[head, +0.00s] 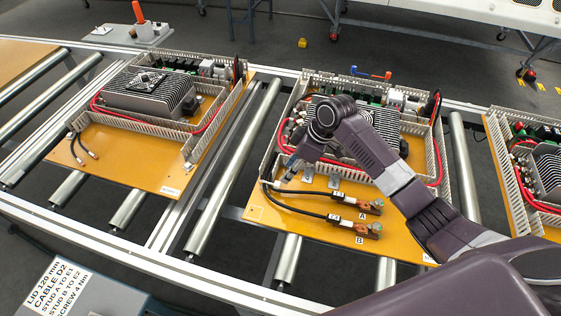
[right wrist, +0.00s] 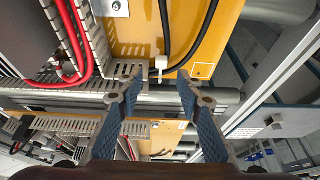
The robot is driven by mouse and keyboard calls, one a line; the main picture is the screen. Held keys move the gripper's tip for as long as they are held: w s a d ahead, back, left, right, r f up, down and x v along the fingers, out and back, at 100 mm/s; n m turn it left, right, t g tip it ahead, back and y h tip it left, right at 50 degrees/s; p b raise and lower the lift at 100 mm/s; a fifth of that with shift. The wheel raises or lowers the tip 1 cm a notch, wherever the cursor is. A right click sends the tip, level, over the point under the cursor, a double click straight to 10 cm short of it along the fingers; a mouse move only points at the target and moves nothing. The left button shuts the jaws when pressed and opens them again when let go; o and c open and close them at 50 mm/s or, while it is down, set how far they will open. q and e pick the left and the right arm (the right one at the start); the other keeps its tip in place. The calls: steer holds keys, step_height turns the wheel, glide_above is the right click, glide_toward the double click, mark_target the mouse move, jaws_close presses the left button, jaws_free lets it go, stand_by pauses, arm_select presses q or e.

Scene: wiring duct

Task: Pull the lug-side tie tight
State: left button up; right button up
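My right gripper (head: 282,178) reaches down over the left edge of the middle orange panel (head: 262,214). In the right wrist view the gripper (right wrist: 160,84) is open, with two blue-padded fingers apart and nothing between the pads. A small white tie head with a short tail (right wrist: 160,64) shows just beyond the fingertips, beside a black cable (right wrist: 164,25). I cannot tell how tight its loop is. In the head view two black cables (head: 300,210) run right to copper lugs (head: 365,206) at blocks marked A and B. My left gripper is not in view.
Slotted grey duct walls (head: 268,160) and a finned heat sink (head: 384,125) stand behind the gripper. Red cables (right wrist: 72,38) run along the duct. Similar panels lie left (head: 120,165) and right on the roller conveyor (head: 225,160). A labelled box (head: 75,292) is at lower left.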

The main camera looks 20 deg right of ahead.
mark_target(278, 183)
steer(key=x, duration=0.3)
steer(key=shift+s+a+f+p, duration=0.1)
steer(key=shift+s+a+p, duration=0.1)
steer(key=shift+a+p, duration=0.15)
steer(key=shift+x, duration=1.25)
steer(key=shift+w+a+f, duration=0.1)
steer(key=shift+w+f, duration=0.25)
steer(key=shift+f, duration=0.45)
steer(key=shift+c, duration=1.4)
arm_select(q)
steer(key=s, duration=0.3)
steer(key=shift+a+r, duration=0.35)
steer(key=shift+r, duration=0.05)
arm_select(e)
jaws_close()
